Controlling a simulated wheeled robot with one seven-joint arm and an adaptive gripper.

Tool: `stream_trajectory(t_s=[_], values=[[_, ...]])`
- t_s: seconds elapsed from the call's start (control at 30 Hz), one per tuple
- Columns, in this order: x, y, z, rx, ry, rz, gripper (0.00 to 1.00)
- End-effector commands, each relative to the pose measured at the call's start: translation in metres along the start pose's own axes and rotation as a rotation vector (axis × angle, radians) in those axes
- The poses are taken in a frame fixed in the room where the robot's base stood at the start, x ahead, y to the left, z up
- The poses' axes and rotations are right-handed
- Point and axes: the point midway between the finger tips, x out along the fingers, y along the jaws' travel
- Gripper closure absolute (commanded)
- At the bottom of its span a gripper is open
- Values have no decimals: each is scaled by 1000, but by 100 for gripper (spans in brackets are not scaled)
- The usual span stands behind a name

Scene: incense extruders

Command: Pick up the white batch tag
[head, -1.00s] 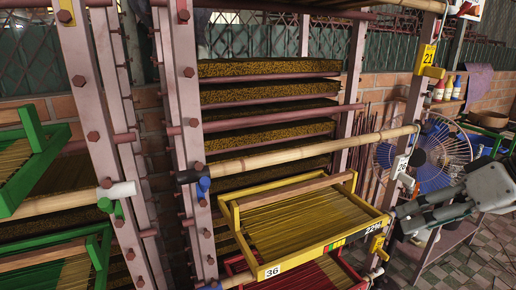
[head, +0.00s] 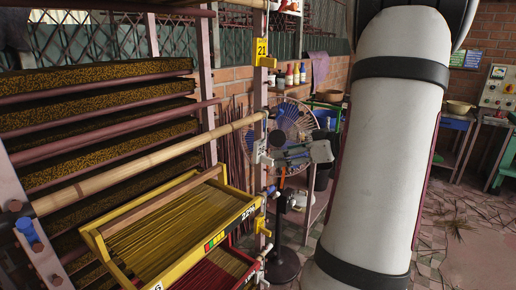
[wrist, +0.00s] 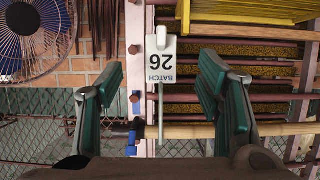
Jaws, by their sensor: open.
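The white batch tag (wrist: 162,60) shows in the wrist view, its "BATCH 26" print upside down, in front of a pale rack post. In the head view the tag (head: 261,152) is small, on the post at the end of a bamboo pole. My gripper (wrist: 160,76) is open and empty. Its two green-padded fingers stand left and right of the tag in the wrist view, with gaps on both sides. In the head view my gripper (head: 283,157) is just right of the tag, partly overlapping the fan behind. I cannot tell the remaining depth between them.
A yellow tag marked 21 (head: 262,50) is higher on the same post. A yellow tray of incense sticks (head: 180,225) sits left of it, below the bamboo pole (head: 150,162). A blue fan (wrist: 35,38) stands behind. My white arm link covers the head view's right-centre.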

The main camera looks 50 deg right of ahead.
Motion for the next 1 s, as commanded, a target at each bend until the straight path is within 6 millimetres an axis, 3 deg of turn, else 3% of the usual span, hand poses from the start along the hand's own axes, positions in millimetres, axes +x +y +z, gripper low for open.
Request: stream_trajectory(t_s=[0.1,0.37,0.7,0.97,1.0], values=[[17,-1,0,2,0,-3,40],[35,-2,1,2,0,-4,40],[78,-3,6,2,-1,-3,40],[81,-2,6,1,-1,-1,40],[81,-2,6,1,-1,-1,45]])
